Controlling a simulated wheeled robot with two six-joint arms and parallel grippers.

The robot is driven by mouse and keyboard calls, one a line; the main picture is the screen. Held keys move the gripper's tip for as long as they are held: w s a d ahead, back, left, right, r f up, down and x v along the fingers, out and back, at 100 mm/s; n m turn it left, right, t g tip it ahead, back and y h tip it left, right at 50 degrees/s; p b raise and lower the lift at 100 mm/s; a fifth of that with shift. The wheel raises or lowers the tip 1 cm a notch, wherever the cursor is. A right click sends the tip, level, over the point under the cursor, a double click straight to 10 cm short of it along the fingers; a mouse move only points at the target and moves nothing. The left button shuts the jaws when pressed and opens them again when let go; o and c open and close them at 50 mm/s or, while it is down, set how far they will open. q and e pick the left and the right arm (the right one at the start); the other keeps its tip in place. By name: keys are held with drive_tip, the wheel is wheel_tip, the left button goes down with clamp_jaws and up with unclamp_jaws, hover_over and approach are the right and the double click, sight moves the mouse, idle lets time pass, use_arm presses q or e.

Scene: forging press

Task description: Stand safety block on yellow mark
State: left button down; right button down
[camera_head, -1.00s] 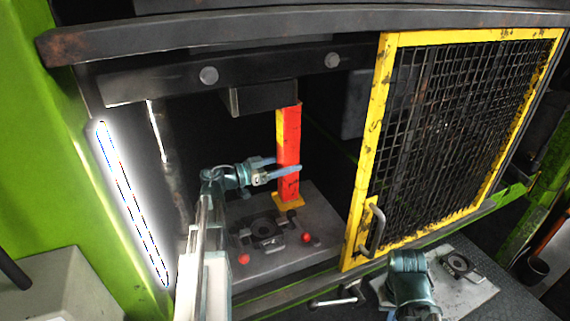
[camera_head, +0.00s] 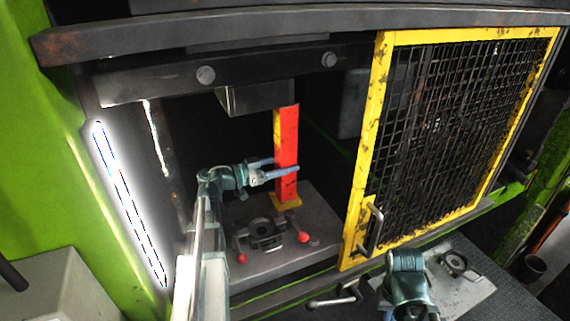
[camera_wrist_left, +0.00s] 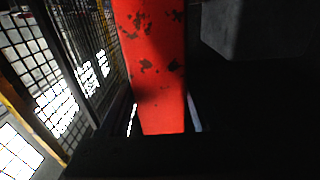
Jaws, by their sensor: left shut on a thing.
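The safety block (camera_head: 287,135) is a tall red post with a yellow edge and worn patches. It stands upright inside the press, at the back of the grey bed. My left gripper (camera_head: 280,168) is shut on it at about mid-height. The block also fills the middle of the left wrist view (camera_wrist_left: 152,60). The yellow mark (camera_head: 290,203) shows as a small yellow patch at the block's foot. I cannot tell whether the block touches it. My right gripper is not clearly visible; part of my right arm shows at the bottom right.
The dark press ram (camera_head: 255,97) hangs just left of the block's top. A die with red-knobbed handles (camera_head: 262,232) sits on the bed (camera_head: 310,225) in front. A yellow mesh guard door (camera_head: 372,130) stands to the right, with a handle (camera_head: 375,230).

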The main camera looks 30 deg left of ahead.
use_arm(q)
drive_tip(key=shift+f, duration=0.25)
unclamp_jaws()
drive_tip(key=shift+s, duration=0.1)
